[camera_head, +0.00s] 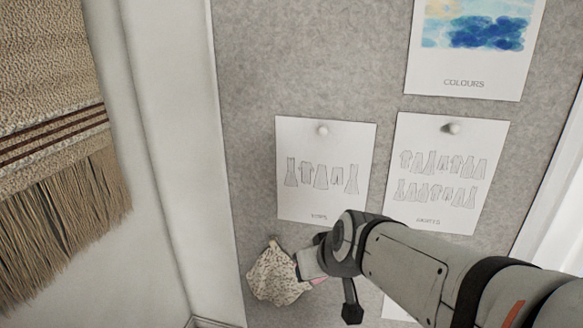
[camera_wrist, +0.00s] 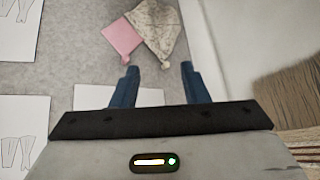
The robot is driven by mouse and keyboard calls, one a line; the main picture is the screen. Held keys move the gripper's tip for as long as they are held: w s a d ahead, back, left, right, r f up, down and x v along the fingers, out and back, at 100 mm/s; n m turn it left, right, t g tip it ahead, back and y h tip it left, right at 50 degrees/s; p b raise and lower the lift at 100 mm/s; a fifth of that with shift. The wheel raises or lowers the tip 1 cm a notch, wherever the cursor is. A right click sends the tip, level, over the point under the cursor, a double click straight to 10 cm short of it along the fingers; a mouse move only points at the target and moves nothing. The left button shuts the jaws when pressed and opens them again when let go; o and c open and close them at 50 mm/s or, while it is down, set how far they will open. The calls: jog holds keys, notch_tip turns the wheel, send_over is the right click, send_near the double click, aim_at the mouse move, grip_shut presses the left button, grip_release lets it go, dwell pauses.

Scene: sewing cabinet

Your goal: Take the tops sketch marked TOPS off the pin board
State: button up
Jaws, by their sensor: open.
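The tops sketch (camera_head: 320,175) is a white sheet with a row of small garment drawings and a faint label that seems to read TOPS. It hangs on the grey pin board (camera_head: 255,75) under a round pale pin (camera_head: 322,129) at its top. In the wrist view, a strip of a white sheet, apparently this sketch (camera_wrist: 150,97), shows between and beside my fingers; the rest is hidden behind my gripper. My gripper (camera_wrist: 158,75) is open and empty, with two blue fingers apart. In the head view my arm reaches in from the lower right, near the sketch's lower edge.
A second garment sheet (camera_head: 450,170) hangs just right, and a COLOURS sheet (camera_head: 473,50) above it. A patterned cloth swatch (camera_head: 275,278) and a pink swatch (camera_wrist: 121,40) hang below the sketch. A fringed weaving (camera_head: 55,130) hangs at far left.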

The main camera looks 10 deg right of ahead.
jog(key=w+a+r+t+p, duration=0.1)
jog(key=w+a+r+t, duration=0.25)
jog(key=w+r, duration=0.35)
jog(key=m+t+h+p, duration=0.3)
jog(key=t+h, duration=0.3)
jog(key=h, duration=0.3)
send_near(322, 134)
jog(key=w, duration=0.2)
jog(key=x, duration=0.2)
jog(key=p+x, duration=0.1)
jog(key=x, duration=0.5)
jog(key=shift+s+d, duration=0.15)
jog(key=shift+d, duration=0.2)
jog(key=c, duration=0.9)
